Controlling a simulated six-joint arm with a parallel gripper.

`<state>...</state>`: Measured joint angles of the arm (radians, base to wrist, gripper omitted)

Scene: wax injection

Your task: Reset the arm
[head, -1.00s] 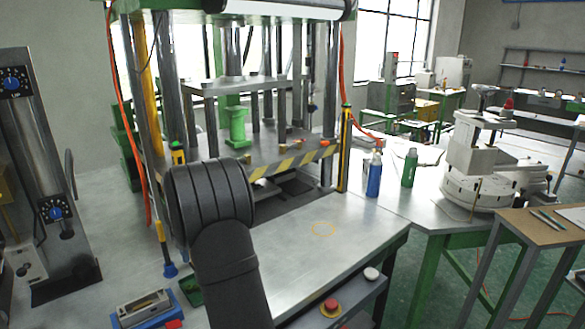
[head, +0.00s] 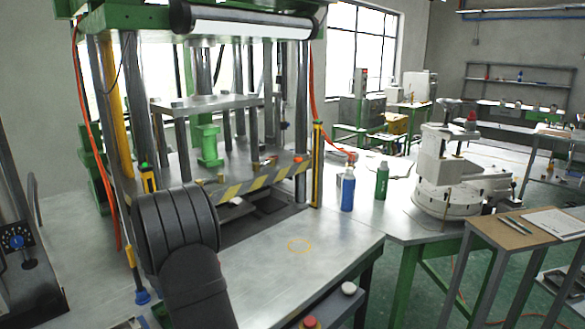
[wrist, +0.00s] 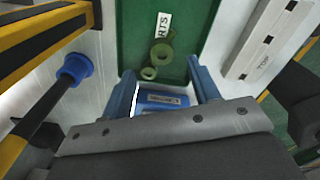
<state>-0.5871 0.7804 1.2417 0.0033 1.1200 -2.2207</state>
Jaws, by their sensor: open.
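My gripper (wrist: 160,70) shows in the wrist view with its two blue fingers apart. It points down over a green tray (wrist: 188,15) with a partly visible label and a few green ring-shaped parts (wrist: 158,58) in it. A blue block with a small label (wrist: 162,100) lies below, between the fingers in the picture; I see no finger closed on it. In the head view my arm's dark links rise at lower left, and the gripper is hidden.
A press with a striped yellow-black bar (head: 255,182) stands behind a bare metal table (head: 300,265). Blue (head: 348,188) and green (head: 382,181) bottles and a white machine (head: 450,180) stand to the right. In the wrist view, a blue-collared post (wrist: 75,68) is close at left.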

